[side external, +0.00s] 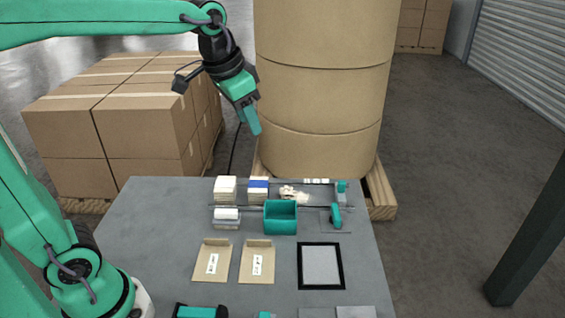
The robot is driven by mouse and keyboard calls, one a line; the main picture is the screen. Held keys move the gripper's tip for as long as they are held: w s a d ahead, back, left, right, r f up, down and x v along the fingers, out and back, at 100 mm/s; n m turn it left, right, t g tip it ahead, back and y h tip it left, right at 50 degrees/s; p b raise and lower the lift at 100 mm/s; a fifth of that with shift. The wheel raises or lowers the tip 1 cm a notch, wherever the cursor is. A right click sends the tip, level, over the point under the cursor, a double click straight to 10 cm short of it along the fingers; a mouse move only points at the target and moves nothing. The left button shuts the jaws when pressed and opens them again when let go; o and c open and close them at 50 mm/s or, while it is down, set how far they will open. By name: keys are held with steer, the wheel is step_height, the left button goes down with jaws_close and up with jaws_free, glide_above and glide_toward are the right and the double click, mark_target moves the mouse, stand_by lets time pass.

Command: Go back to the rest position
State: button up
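My gripper (251,122) hangs at the end of my green arm, high above the far part of the grey table (150,215). It points down and slightly right. Its fingers show as one narrow teal shape from this side, so I cannot tell whether they are open or shut. I see nothing hanging below the fingertips. The gripper is apart from everything on the table.
A teal bin (281,217), white stacks (225,188), two brown envelopes (213,260) and a black-framed grey pad (321,266) lie on the table. Large kraft rolls (325,90) stand behind it, and stacked cartons (140,125) at back left. A dark post (530,230) stands right.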

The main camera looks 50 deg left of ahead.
steer(key=s+a+f+n+t, duration=0.1)
steer(key=s+f, duration=0.5)
steer(key=s, duration=0.8)
steer(key=shift+s+a+n+t, duration=0.2)
steer(key=shift+s+n+t, duration=0.1)
steer(key=shift+n, duration=0.6)
